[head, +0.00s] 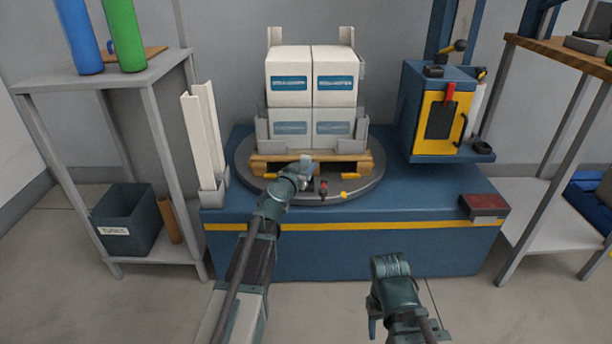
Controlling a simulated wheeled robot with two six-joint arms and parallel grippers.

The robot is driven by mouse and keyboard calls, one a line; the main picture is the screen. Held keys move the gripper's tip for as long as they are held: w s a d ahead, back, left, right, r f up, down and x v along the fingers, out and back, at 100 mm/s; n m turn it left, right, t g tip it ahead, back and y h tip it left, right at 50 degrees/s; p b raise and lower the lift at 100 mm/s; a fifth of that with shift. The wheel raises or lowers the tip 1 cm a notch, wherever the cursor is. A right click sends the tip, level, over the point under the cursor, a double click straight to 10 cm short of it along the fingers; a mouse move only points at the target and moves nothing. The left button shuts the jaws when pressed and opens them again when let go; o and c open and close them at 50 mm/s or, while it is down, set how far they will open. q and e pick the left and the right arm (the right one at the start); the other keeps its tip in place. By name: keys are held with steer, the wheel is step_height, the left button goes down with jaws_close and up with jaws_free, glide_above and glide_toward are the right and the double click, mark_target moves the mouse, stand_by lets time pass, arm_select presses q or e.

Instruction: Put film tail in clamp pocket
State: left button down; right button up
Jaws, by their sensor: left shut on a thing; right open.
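My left gripper (303,168) is at the front edge of the pallet on the turntable. It is shut on a small pale grey thing at its tips; I cannot tell whether this is the film tail. No strip of film can be made out elsewhere. A small red and black fitting (323,188) stands on the turntable's front rim, just right of the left gripper; I cannot tell whether it is the clamp pocket. My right gripper (374,325) is open and empty, low in front of the blue base, far from the turntable.
White boxes (289,70) are stacked on a wooden pallet (268,167) on the round grey turntable (372,190). A blue and yellow carriage (432,140) with a white roll (477,108) stands right. White corner posts (200,140) stand left. Shelves flank both sides.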

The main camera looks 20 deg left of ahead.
arm_select(q)
step_height(320, 180, down, 3)
steer(key=shift+r+b, duration=0.1)
steer(key=shift+b, duration=0.9)
steer(key=shift+r, duration=0.1)
arm_select(e)
step_height(320, 180, down, 3)
steer(key=shift+r, duration=0.2)
arm_select(q)
steer(key=c, duration=0.5)
jaws_free()
steer(key=shift+s, duration=0.1)
steer(key=s+a+r+p, duration=0.1)
steer(key=s+r+p, duration=0.1)
steer(key=s, duration=0.9)
steer(key=shift+s+a, duration=0.15)
steer(key=shift+s, duration=0.15)
arm_select(e)
steer(key=shift+r, duration=0.95)
arm_select(q)
steer(key=shift+f, duration=0.1)
